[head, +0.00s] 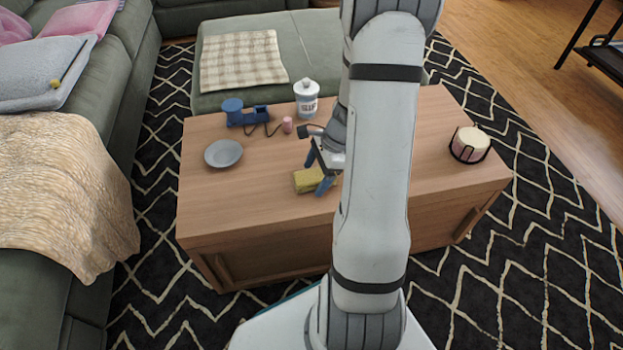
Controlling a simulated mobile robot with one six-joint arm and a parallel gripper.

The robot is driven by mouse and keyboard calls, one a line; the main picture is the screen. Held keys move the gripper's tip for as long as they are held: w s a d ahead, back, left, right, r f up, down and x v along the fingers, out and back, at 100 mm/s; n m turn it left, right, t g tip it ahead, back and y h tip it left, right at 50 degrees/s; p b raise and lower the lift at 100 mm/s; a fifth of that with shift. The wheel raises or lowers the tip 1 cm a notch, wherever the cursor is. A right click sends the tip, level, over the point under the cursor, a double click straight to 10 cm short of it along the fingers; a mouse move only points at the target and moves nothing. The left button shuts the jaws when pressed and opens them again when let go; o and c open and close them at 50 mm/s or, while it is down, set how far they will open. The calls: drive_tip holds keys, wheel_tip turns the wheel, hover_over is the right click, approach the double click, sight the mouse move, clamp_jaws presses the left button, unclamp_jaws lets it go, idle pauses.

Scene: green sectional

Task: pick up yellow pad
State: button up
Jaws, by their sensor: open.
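The yellow pad (307,181) is a small block lying on the wooden coffee table (260,205), near its front middle. My gripper (321,176) is open, with blue fingers pointing down at the pad's right side. One finger overlaps the pad's right end in this view. I cannot tell whether the fingers touch the pad or how far above the table they are. The pad's right end is partly hidden by the finger, and my arm hides the table to the right of it.
On the table are a grey plate (223,153), a blue object (243,114), a small pink item (287,125), a white jar (306,98) and a candle in a black holder (469,145). Green sofa sections (120,80) stand left and behind. The table's front left is clear.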

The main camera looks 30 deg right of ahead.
sight(316, 174)
drive_tip(key=shift+f, duration=0.15)
drive_tip(key=c, duration=1.1)
drive_tip(key=shift+o, duration=0.2)
wheel_tip(316, 174, up, 11)
drive_tip(key=p, duration=0.5)
drive_tip(key=shift+f, duration=0.2)
